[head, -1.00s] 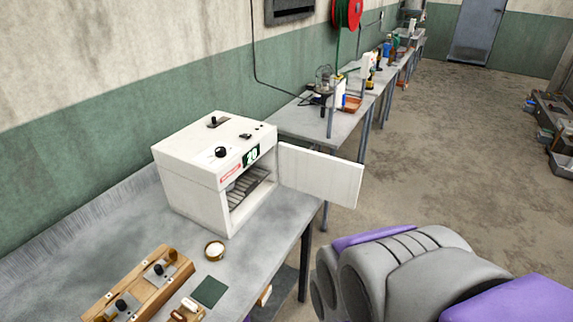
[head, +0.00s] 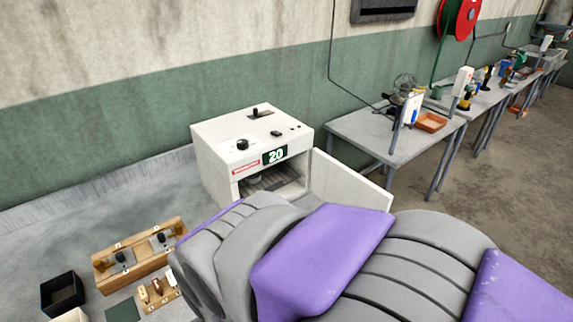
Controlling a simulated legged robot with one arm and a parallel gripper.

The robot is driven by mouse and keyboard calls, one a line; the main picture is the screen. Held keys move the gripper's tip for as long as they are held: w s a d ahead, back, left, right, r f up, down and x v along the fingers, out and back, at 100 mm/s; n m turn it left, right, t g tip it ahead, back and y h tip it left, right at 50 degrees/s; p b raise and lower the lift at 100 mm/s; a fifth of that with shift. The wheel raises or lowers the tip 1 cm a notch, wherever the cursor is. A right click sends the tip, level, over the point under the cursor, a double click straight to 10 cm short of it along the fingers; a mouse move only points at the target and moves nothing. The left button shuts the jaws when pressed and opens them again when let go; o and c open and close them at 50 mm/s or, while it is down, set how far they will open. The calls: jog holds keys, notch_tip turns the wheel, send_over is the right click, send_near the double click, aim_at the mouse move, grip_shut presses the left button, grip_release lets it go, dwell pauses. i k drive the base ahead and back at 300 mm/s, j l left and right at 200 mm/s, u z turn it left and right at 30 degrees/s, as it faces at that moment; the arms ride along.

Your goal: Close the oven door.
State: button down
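The white oven (head: 216,162) stands on the grey workbench against the wall. Its top has knobs, and its front carries a green label reading 20. The oven door (head: 345,182) is open, swung out to the right from the right edge of the front. Inside the dark opening a rack (head: 272,180) partly shows. My grey and purple arm crosses the lower middle of the view and hides the lower part of the oven front and of the door. My gripper is not visible. I cannot tell whether the arm touches the door.
A wooden fixture (head: 135,262) with dark knobs, a black box (head: 62,293) and a dark green square (head: 123,311) are on the bench at lower left. More grey tables (head: 375,140) with tools run along the wall beyond the door.

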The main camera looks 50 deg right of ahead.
aim_at(332, 181)
jog(key=k+l+u, duration=0.1)
jog(key=l, duration=0.35)
jog(key=l+u, duration=0.1)
jog(key=l, duration=0.3)
jog(key=k+l+u, duration=0.15)
jog(key=l, duration=0.3)
jog(key=k+l+u, duration=0.1)
jog(key=l, duration=0.3)
jog(key=k+l+u, duration=0.1)
jog(key=l, duration=0.3)
jog(key=k+l+u, duration=0.1)
jog(key=k+l, duration=0.3)
jog(key=l, duration=0.2)
jog(key=k+l, duration=0.1)
jog(key=l, duration=0.2)
jog(key=k+l, duration=0.15)
jog(key=l, duration=0.2)
jog(key=k+j+u, duration=0.15)
jog(key=k+j, duration=0.5)
